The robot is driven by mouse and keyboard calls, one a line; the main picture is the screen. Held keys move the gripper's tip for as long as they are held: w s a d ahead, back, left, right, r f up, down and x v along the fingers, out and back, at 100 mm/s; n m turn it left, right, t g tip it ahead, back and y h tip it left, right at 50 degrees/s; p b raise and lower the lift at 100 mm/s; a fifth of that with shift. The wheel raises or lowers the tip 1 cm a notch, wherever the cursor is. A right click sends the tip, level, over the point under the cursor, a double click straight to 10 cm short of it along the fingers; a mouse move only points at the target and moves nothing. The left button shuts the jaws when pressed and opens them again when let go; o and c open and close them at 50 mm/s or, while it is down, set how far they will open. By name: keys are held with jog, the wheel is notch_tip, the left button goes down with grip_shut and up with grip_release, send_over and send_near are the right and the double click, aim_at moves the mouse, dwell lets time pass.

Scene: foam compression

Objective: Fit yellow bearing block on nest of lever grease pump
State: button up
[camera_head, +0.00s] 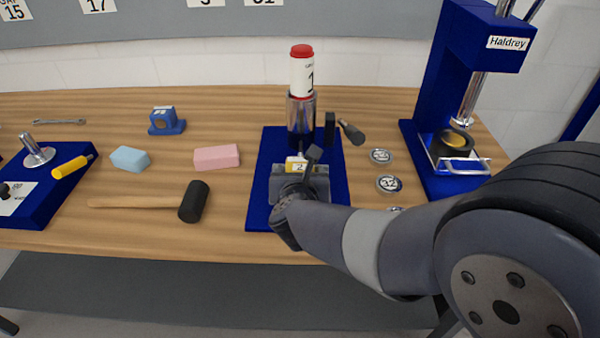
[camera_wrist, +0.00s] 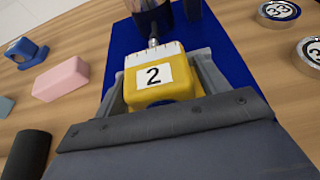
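The yellow bearing block (camera_wrist: 160,92), with a white top band and a label "2", sits between the two fingers of my gripper (camera_wrist: 165,70) in the wrist view. The fingers appear to touch its sides. In the head view the block (camera_head: 297,160) shows just beyond my gripper (camera_head: 300,168), over the blue base plate (camera_head: 262,190) of the lever grease pump. The pump (camera_head: 301,112) has a red-capped cartridge and a dark lever. Its metal nozzle (camera_wrist: 153,43) points at the block's far side. The nest is hidden, so I cannot tell if the block rests in it.
A blue bearing block (camera_head: 165,120), pink foam (camera_head: 217,157), light blue foam (camera_head: 130,159) and a mallet (camera_head: 150,203) lie left. Several round tins (camera_head: 389,184) and a blue press (camera_head: 460,90) stand right. Bare wood lies between the mallet and pump plate.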

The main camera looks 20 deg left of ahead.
jog(key=shift+o, duration=1.1)
jog(key=shift+f, duration=0.1)
jog(key=shift+s, duration=0.15)
jog(key=p+v, duration=0.1)
jog(key=v, duration=0.8)
jog(key=shift+d+r, duration=0.1)
jog(key=shift+r, duration=0.15)
jog(key=shift+s+d+r, duration=0.2)
jog(key=shift+s, duration=0.5)
jog(key=shift+w, duration=0.1)
jog(key=b+x, duration=0.1)
jog(key=x, duration=0.9)
jog(key=shift+w+a+f, duration=0.15)
jog(key=shift+w+a, duration=0.05)
jog(key=shift+w, duration=0.15)
jog(key=shift+s, duration=0.1)
